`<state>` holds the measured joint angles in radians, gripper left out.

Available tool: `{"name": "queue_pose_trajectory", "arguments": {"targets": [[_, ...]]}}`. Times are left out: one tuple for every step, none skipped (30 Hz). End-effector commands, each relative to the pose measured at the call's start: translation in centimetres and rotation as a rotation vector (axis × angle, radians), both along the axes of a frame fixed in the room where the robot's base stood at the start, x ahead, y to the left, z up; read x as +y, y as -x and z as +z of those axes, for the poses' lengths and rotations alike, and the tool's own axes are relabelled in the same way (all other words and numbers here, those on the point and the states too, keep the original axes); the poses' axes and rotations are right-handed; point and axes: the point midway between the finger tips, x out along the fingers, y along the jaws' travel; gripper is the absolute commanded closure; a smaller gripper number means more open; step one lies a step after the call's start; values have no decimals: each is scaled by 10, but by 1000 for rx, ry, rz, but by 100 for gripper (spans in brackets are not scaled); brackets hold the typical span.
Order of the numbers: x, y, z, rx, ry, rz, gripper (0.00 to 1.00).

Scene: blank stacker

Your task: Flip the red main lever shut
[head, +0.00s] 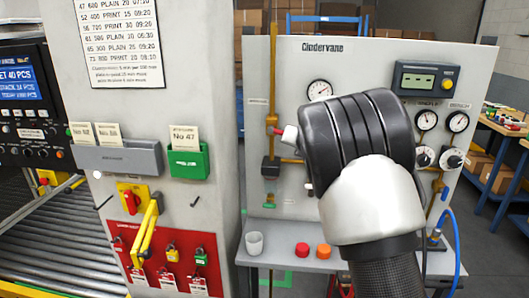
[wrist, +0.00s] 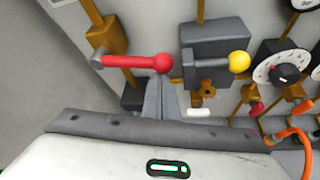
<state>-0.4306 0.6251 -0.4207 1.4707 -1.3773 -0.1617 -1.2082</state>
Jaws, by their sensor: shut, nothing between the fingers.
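The red lever (wrist: 135,62) shows in the wrist view, lying sideways from a grey pivot (wrist: 97,60) at its left to a round red knob at its right. It sits in front of a brassy vertical pipe. My gripper (wrist: 164,84) is shut and empty, its fingers just below the knob. They overlap the knob's lower edge in the picture; I cannot tell whether they touch. In the head view a small red end (head: 272,130) shows by the pipe, left of my arm. My black and white wrist hides the fingers and most of the lever there.
A grey valve box (wrist: 214,62) with a yellow knob (wrist: 239,62) is close right of the lever. Dials (head: 427,121) and a blue hose (head: 456,240) are at the panel's right. A shelf below holds a white cup (head: 254,243) and red and orange caps (head: 302,249).

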Motion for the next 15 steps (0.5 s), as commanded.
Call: {"name": "queue_pose_trajectory", "arguments": {"targets": [[-2, 0, 9, -2, -3, -3, 100], [-2, 0, 10, -3, -4, -2, 100], [-3, 0, 12, -3, -3, -1, 100], [-3, 0, 13, -3, -3, -1, 100], [-3, 0, 14, -3, -3, -1, 100], [-3, 0, 16, -3, -4, -1, 100], [-4, 0, 17, -3, -5, -2, 100], [-4, 0, 18, -3, -5, -2, 100], [-4, 0, 19, -3, -5, -2, 100], [-5, 0, 20, -3, -6, -2, 100], [-5, 0, 20, -3, -6, -2, 100], [-5, 0, 21, -3, -6, -2, 100], [-5, 0, 21, -3, -6, -2, 100], [-5, 0, 21, -3, -6, -2, 100], [-5, 0, 22, -3, -6, -2, 100]]}}
